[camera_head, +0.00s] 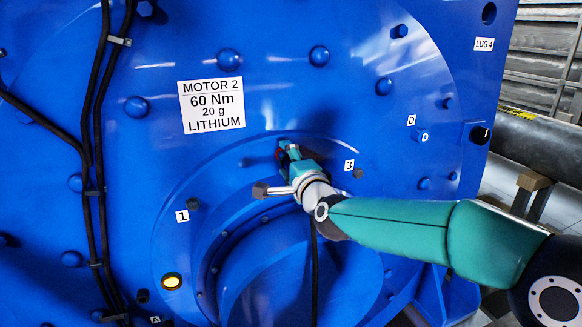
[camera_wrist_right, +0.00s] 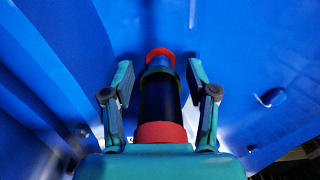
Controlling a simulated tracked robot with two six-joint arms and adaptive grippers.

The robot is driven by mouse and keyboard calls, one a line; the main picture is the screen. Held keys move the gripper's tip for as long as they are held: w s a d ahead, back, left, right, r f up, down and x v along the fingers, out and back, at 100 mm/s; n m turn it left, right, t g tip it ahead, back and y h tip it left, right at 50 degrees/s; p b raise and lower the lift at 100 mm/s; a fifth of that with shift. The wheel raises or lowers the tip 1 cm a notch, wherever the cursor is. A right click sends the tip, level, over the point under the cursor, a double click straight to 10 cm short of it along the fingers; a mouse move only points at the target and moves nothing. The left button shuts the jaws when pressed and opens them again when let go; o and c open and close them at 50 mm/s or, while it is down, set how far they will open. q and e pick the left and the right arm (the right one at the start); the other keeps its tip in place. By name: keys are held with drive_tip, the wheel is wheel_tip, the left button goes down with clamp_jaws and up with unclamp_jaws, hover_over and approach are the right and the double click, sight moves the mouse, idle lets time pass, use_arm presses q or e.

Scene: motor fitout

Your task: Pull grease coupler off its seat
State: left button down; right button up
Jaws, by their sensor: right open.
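The grease coupler (camera_wrist_right: 160,100) is a dark cylinder with red ends, in the middle of the right wrist view. Its far red end is close to the blue motor face. My right gripper (camera_wrist_right: 160,78) is open, with one finger on each side of the coupler and a visible gap on both sides. In the head view, my right gripper (camera_head: 287,152) reaches the motor face below the label, and only a small bit of red shows at its fingers. The gripper and wrist hide most of the coupler there. My left gripper is not in view.
The blue motor (camera_head: 260,70) fills most of the head view, with bolt heads around its face. A white label (camera_head: 211,105) reads MOTOR 2, 60 Nm, 20 g, LITHIUM. Black cables (camera_head: 91,150) run down the left side.

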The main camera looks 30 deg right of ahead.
clamp_jaws()
drive_tip(key=shift+s, duration=0.15)
idle(0.4)
drive_tip(key=shift+b+v, duration=0.5)
drive_tip(key=shift+v, duration=0.4)
drive_tip(key=shift+b+v, duration=0.5)
drive_tip(key=shift+v, duration=1.35)
drive_tip(key=shift+s+a, duration=0.1)
